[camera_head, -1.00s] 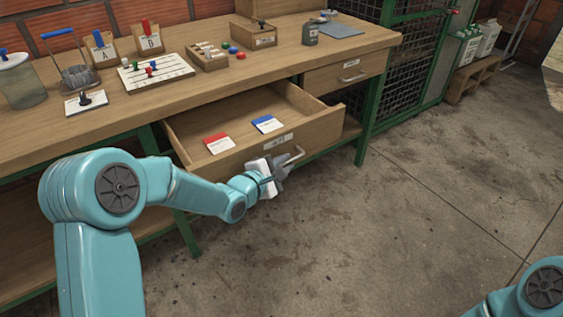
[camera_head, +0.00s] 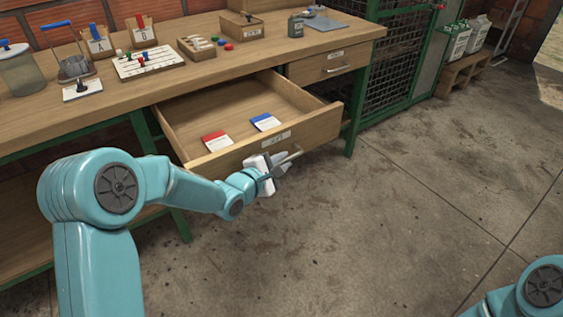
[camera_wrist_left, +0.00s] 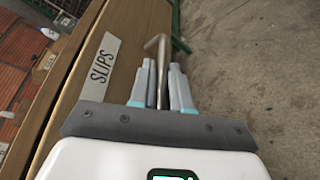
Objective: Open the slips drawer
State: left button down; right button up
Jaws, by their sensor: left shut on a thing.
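The slips drawer (camera_head: 320,132) stands pulled out from the workbench, with a red-edged slip pad (camera_head: 217,141) and a blue-edged slip pad (camera_head: 265,122) lying inside it. Its front carries a label reading SLIPS, clear in the left wrist view (camera_wrist_left: 101,66). My left gripper (camera_head: 275,168) is at the drawer front, shut on the metal bar handle (camera_wrist_left: 160,48). The handle lies between its two fingers in the left wrist view. My right gripper is out of view; only part of my right arm shows at the lower right corner.
A second, closed drawer (camera_head: 333,66) sits to the right. The bench top (camera_head: 190,82) holds a jar, a wire basket, card holders marked A and B, a peg board and small boxes. The concrete floor (camera_head: 400,220) in front is clear. A green mesh cage (camera_head: 408,65) stands behind right.

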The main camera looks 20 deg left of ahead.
pick_arm(q)
jog(key=shift+a, duration=0.1)
jog(key=c, duration=1.4)
grip_release()
jog(key=shift+w, duration=0.1)
jog(key=shift+c, duration=0.2)
jog(key=p+v, duration=0.3)
jog(key=v, duration=1.3)
jog(key=shift+s, duration=0.2)
